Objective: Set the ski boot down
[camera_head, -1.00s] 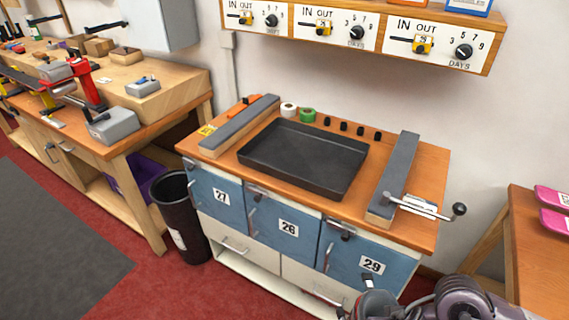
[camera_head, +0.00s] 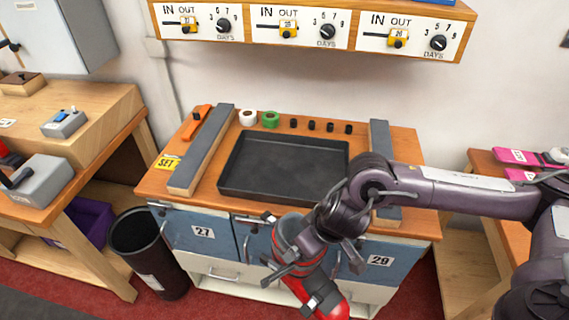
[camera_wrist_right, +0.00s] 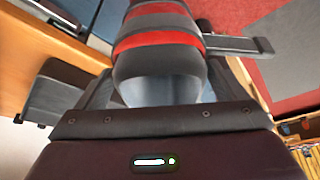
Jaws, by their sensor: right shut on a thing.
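The ski boot (camera_head: 297,287) is grey with red parts and hangs tilted in front of the bench's blue doors. My right gripper (camera_head: 312,250) is shut on it. In the right wrist view the boot (camera_wrist_right: 158,45) shows grey with red bands between the two fingers, filling the top middle. My arm hides part of the boot in the head view. The bench top (camera_head: 413,150) is orange wood, with a shallow black tray (camera_head: 228,187) on it. The boot is in front of and below the tray, apart from it. My left gripper is not in view.
Two grey-topped bars (camera_head: 203,150) flank the tray, the right one partly hidden by my arm. Green tape (camera_head: 271,119), white tape (camera_head: 248,117) and several black knobs stand behind it. A black bin (camera_head: 147,250) stands left. Pink boards (camera_head: 517,156) lie on the right table.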

